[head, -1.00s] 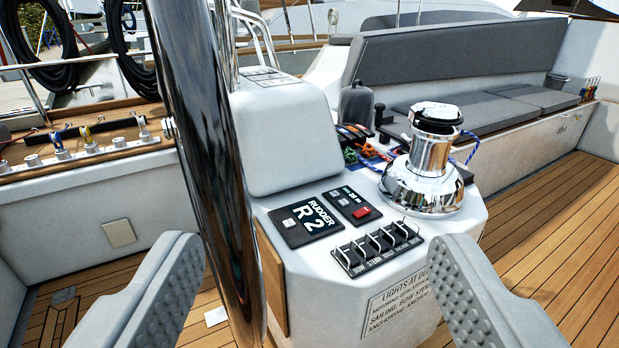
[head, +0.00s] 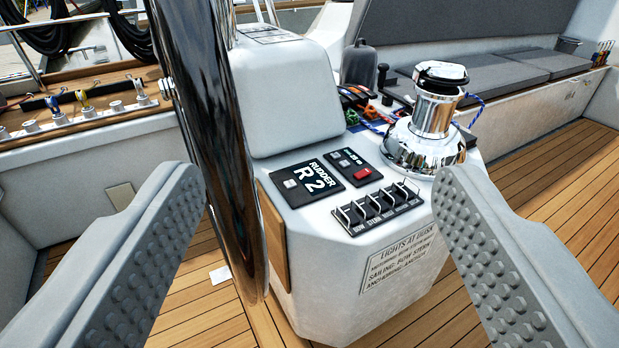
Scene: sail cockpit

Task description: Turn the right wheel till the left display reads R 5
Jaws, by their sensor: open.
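The wheel (head: 212,150) shows as a dark glossy rim, nearly edge-on, running from the top down past the left side of the white console (head: 292,110). The display (head: 307,184) on the console top reads RUDDER R 2. My gripper (head: 318,190) is open and empty. Its two grey ribbed fingers stand wide apart in the foreground, the left one to the left of the rim and the right one in front of the console's right side. The rim shows between the fingers, nearer the left one. I cannot tell any contact. The rest of the wheel is out of view.
A small panel with a red switch (head: 353,167) and a row of switches (head: 377,210) sit beside the display. A chrome winch (head: 430,120) stands on the console's right. A grey cushioned bench (head: 510,85) is behind. Open wooden deck (head: 545,190) lies at right.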

